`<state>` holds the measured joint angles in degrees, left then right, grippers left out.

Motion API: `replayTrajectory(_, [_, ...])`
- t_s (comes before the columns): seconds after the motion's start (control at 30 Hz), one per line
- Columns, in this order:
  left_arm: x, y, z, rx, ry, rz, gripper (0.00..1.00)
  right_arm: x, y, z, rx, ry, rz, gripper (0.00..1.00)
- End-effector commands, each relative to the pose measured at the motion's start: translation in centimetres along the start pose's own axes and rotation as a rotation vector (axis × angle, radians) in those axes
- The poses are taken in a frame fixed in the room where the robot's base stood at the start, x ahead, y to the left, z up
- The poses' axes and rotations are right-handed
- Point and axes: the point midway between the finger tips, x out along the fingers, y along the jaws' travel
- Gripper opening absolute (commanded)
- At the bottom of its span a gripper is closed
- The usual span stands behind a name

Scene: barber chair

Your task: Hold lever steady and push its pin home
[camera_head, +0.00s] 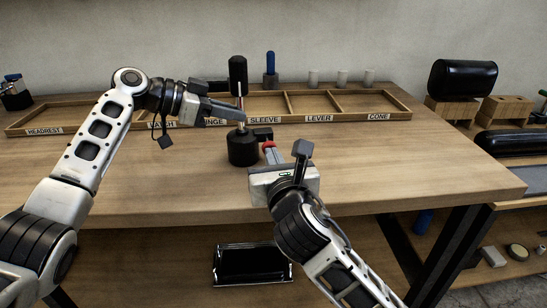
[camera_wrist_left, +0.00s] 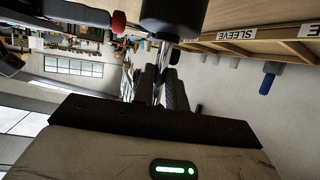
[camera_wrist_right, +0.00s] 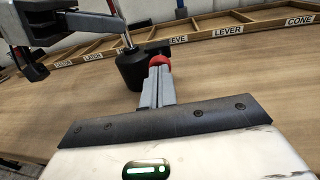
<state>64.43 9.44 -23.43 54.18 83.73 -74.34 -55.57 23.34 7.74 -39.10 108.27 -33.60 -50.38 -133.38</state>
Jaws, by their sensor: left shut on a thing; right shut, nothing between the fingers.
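The lever is a metal rod with a black grip (camera_head: 238,75), upright in a black round base (camera_head: 243,149). My left gripper (camera_head: 240,113) is shut on the lever's rod (camera_wrist_left: 163,58), above the base. The pin's red head (camera_head: 269,146) is at the right side of the base; it also shows in the right wrist view (camera_wrist_right: 160,62). My right gripper (camera_wrist_right: 160,70) is shut and empty, its fingertips at the red head, touching or nearly so. The pin's shank is hidden.
A wooden tray (camera_head: 372,117) with labelled compartments lies behind the base. A blue-handled tool (camera_head: 270,66) and white cups (camera_head: 342,77) stand behind it. A black cushion (camera_head: 462,78) rests on wooden blocks at right. The front tabletop is clear.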

Motion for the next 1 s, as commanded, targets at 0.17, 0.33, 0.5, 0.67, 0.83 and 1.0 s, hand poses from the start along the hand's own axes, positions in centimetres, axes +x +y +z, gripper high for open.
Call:
replayTrajectory(0.17, [0.0,0.0,-0.2,0.001,0.003,-0.001,0.0,0.0,0.0,0.0,0.0,0.0,0.0,0.0])
replayTrajectory(0.33, [0.0,0.0,-0.2,0.002,0.003,0.0,0.0,1.1,0.0,0.1,-0.002,-0.002,0.0,0.0])
replayTrajectory(0.5, [0.0,0.1,-0.2,0.002,0.004,0.002,0.0,3.5,-0.2,0.2,-0.003,-0.002,-0.002,0.0])
replayTrajectory(0.67, [0.0,0.1,-0.2,0.002,0.004,0.005,0.0,3.8,-0.2,0.2,0.001,0.0,0.0,0.0])
replayTrajectory(0.83, [0.1,0.2,-0.2,0.002,0.004,0.008,0.0,3.8,-0.2,0.2,0.001,0.0,0.0,0.0])
replayTrajectory(1.0, [0.1,0.3,-0.2,0.001,0.004,0.009,0.0,3.2,-0.1,0.1,0.0,-0.001,0.001,0.0])
